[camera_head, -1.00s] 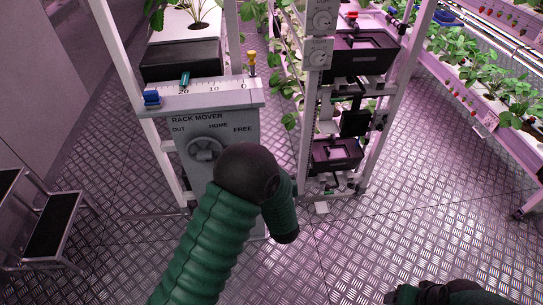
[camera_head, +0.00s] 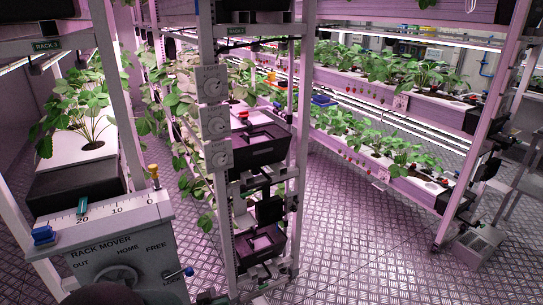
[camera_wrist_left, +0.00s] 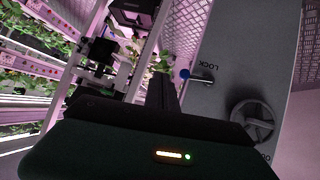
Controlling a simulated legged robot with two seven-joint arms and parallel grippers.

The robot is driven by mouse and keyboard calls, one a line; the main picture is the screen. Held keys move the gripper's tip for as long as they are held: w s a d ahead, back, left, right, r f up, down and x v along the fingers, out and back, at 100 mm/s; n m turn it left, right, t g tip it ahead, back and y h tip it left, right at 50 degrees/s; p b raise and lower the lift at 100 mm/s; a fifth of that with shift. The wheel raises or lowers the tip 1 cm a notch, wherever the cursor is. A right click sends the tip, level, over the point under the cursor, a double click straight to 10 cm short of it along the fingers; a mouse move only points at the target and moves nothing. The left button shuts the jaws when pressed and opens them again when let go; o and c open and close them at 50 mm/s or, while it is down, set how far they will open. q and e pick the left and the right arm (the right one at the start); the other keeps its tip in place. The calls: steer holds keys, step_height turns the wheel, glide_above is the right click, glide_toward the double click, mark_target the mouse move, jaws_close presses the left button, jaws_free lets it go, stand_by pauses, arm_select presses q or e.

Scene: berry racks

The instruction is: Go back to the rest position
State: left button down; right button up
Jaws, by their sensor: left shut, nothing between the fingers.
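My left gripper (camera_wrist_left: 162,92) shows as a dark shape in the left wrist view, shut and empty. It points toward the rack mover panel (camera_wrist_left: 222,45) and appears apart from it. In the head view only a dark part of the left gripper (camera_head: 208,297) shows at the bottom edge, right of the panel's blue-knobbed lock lever (camera_head: 178,274). The dark rounded joint of my left arm (camera_head: 100,294) covers the lower part of the panel (camera_head: 90,262). My right gripper is out of view.
The rack mover's scale (camera_head: 105,213) carries a blue clip and a yellow-topped peg. A rack post with dials (camera_head: 213,118) stands close on its right. Planted racks (camera_head: 400,95) fill the back right. The metal floor (camera_head: 350,255) at front right is clear.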

arm_select(q)
steer(key=s+m+g+h, duration=0.35)
steer(key=s+g, duration=0.45)
steer(key=s, duration=1.2)
step_height(320, 180, up, 15)
steer(key=s+m+p, duration=0.1)
steer(key=p, duration=1.4)
steer(key=shift+s+a+g+y, duration=0.15)
steer(key=shift+g+y, duration=0.15)
steer(key=shift+y, duration=0.15)
steer(key=shift+f, duration=0.15)
